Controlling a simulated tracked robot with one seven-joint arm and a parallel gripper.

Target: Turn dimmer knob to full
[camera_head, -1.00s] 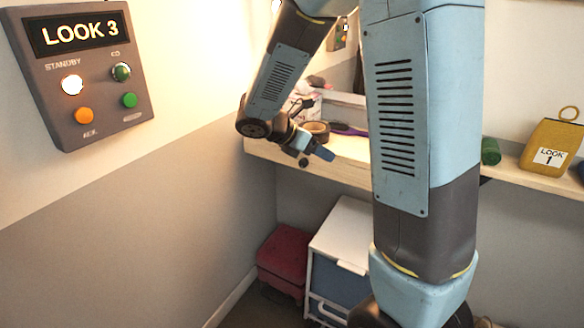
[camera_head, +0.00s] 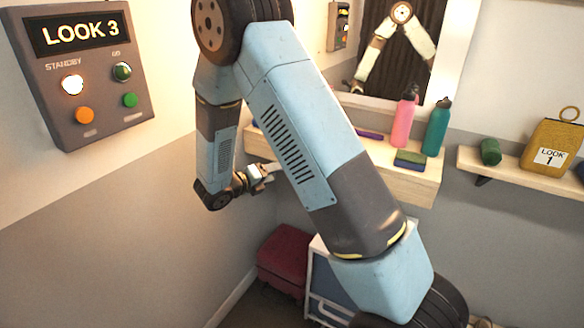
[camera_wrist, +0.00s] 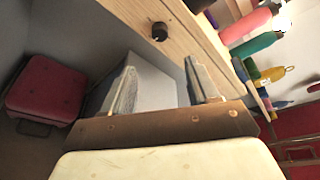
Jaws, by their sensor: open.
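The black round dimmer knob (camera_wrist: 160,31) sits on the front face of the wooden shelf (camera_wrist: 182,22) in the wrist view. In the head view I cannot make out the knob; my arm covers part of that shelf edge (camera_head: 425,185). My gripper (camera_wrist: 160,80) is open and empty, its two fingers apart, with the knob beyond the fingertips and not touched. In the head view my gripper (camera_head: 262,175) is small, near the left end of the shelf.
A grey panel (camera_head: 60,100) reading "LOOK 3" hangs on the left wall. Pink (camera_head: 404,118) and teal (camera_head: 437,128) bottles stand on the shelf before a mirror (camera_head: 450,50).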

